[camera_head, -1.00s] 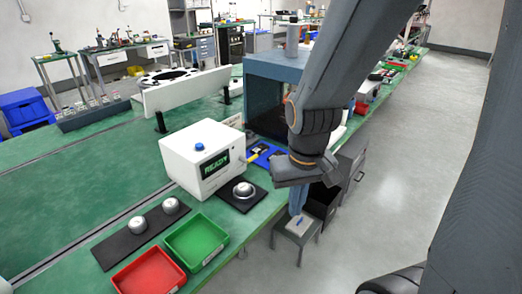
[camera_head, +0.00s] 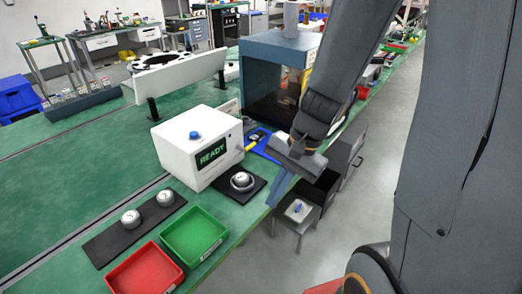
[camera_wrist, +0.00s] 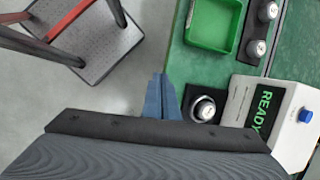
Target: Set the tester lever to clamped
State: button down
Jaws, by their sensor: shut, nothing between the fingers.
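The tester (camera_head: 180,152) is a white box on the green bench with a blue button on top and a green READY display. It also shows at the right of the wrist view (camera_wrist: 242,95). I cannot make out the lever in the wrist view. My gripper (camera_head: 270,203) has blue fingers, shut and empty, near the bench's front edge, apart from the tester and lever. The fingers also show in the wrist view (camera_wrist: 161,82), left of the black pad.
A round metal part (camera_head: 242,181) sits on a black pad before the tester. Green (camera_head: 228,236) and red (camera_head: 178,275) trays and a dark mat (camera_head: 104,247) with two metal parts are left. A blue-grey cabinet (camera_head: 252,85) stands behind. A small stool (camera_head: 294,222) is below the bench edge.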

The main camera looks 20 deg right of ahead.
jog(key=w+d+m+t+y, duration=0.1)
jog(key=w+d+m+t, duration=0.3)
jog(key=w+m, duration=0.5)
jog(key=w+d+m+t+y+b, duration=0.1)
jog(key=w+d+m+t, duration=0.4)
jog(key=w+m, duration=0.4)
jog(key=shift+m+t+y+b, duration=0.3)
jog(key=shift+m+t+y, duration=0.1)
jog(key=shift+m, duration=0.1)
jog(key=shift+w+a, duration=0.1)
jog(key=p+x, duration=0.2)
jog(key=x, duration=0.8)
jog(key=shift+f, duration=0.1)
jog(key=shift+w+b, duration=0.1)
jog(key=shift+b, duration=0.45)
